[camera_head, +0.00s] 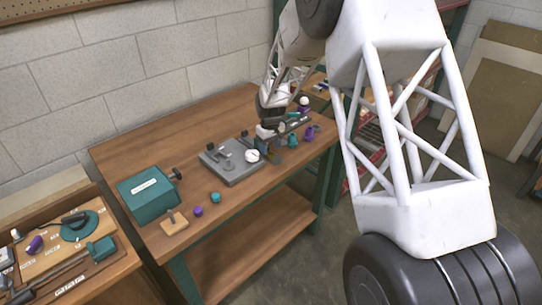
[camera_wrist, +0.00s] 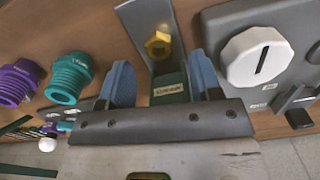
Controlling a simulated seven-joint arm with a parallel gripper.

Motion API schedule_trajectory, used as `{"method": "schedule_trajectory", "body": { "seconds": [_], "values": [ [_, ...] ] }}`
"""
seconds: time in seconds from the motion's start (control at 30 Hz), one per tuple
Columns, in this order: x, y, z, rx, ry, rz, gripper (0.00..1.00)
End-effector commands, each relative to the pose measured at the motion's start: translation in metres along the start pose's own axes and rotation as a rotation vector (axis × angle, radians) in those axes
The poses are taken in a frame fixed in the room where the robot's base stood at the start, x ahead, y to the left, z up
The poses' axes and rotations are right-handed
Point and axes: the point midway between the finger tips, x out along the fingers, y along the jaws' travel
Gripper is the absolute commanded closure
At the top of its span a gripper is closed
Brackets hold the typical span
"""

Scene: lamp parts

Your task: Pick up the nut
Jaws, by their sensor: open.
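The gold hex nut (camera_wrist: 158,44) shows in the wrist view near the top middle. It sits on a grey metal holder (camera_wrist: 136,18) with a green labelled block (camera_wrist: 168,88) at its near end. My gripper (camera_wrist: 160,62) is open, with its blue fingers spread on either side of the holder. The nut lies between the finger lines, just beyond the tips in the picture, and nothing is held. In the head view my gripper (camera_head: 274,138) is low over the right part of the workbench; I cannot make out the nut there.
A teal box (camera_head: 148,200) is at the bench's left.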

Motion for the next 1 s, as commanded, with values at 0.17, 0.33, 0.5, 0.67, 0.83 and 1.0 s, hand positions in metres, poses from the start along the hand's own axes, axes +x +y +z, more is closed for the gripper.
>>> {"method": "schedule_trajectory", "body": {
  "seconds": [0.17,0.33,0.5,0.67,0.83,1.0],
  "values": [
    [0.020,0.000,0.000,0.000,0.000,0.000,0.42],
    [0.027,0.000,0.000,0.000,0.000,0.000,0.42],
    [0.027,0.000,0.000,0.000,0.000,0.000,0.42],
    [0.027,0.000,0.000,0.000,0.000,0.000,0.42],
    [0.027,0.000,0.000,0.000,0.000,0.000,0.42],
    [0.027,0.000,0.000,0.000,0.000,0.000,0.64]
  ]
}}
